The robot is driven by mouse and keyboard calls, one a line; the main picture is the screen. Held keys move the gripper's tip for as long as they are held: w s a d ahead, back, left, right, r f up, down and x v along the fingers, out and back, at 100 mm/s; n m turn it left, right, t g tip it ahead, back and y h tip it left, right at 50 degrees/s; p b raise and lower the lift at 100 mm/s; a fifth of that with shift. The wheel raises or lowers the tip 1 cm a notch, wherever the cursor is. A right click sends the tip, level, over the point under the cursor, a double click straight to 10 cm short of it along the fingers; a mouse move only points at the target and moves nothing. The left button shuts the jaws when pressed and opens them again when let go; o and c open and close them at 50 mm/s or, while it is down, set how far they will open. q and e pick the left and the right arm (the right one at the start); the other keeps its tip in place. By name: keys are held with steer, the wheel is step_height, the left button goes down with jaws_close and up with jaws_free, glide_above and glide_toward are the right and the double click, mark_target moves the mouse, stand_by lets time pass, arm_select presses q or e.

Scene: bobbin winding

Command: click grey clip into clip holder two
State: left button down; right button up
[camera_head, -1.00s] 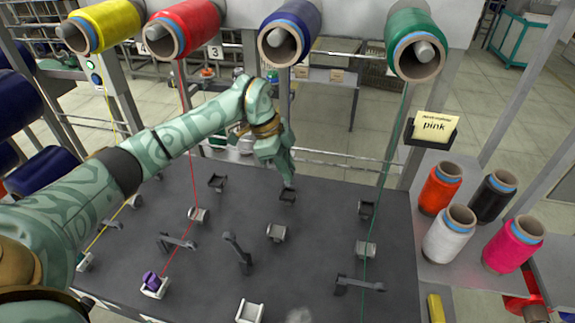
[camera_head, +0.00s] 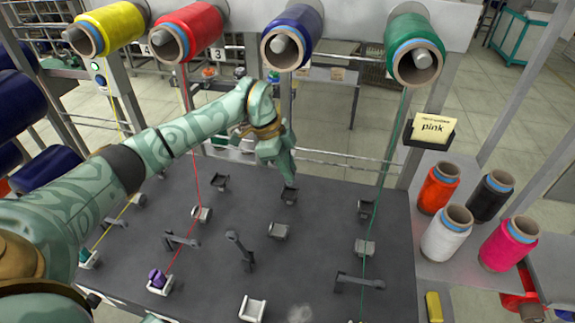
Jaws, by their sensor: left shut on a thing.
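My left gripper (camera_head: 288,184) points down at the back middle of the dark board (camera_head: 205,260). It is shut on a small dark grey piece (camera_head: 289,197), which I take to be the grey clip. The fingers largely hide it, and I cannot tell whether it sits in a holder. Other clip holders stand around: a dark one (camera_head: 219,183) to the left, a dark one (camera_head: 365,209) to the right and a pale one (camera_head: 278,230) in front. No number shows on these holders. A purple clip (camera_head: 158,278) sits in a front-left holder. My right gripper is not in view.
Red thread (camera_head: 197,170) and green thread (camera_head: 377,190) run down from the overhead spools to the board. Dark raised bars (camera_head: 240,250) stand on the board. Several bobbins, including a pink one (camera_head: 508,243), stand on the right shelf. A "pink" sign (camera_head: 432,129) is behind them.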

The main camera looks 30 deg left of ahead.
arm_select(q)
steer(key=shift+f, duration=0.25)
stand_by(0.3)
steer(key=shift+f, duration=0.15)
steer(key=shift+f+b, duration=0.6)
steer(key=shift+f, duration=1.05)
steer(key=c, duration=1.2)
jaws_free()
steer(key=p+v, duration=0.2)
steer(key=v, duration=1)
steer(key=shift+a, duration=0.1)
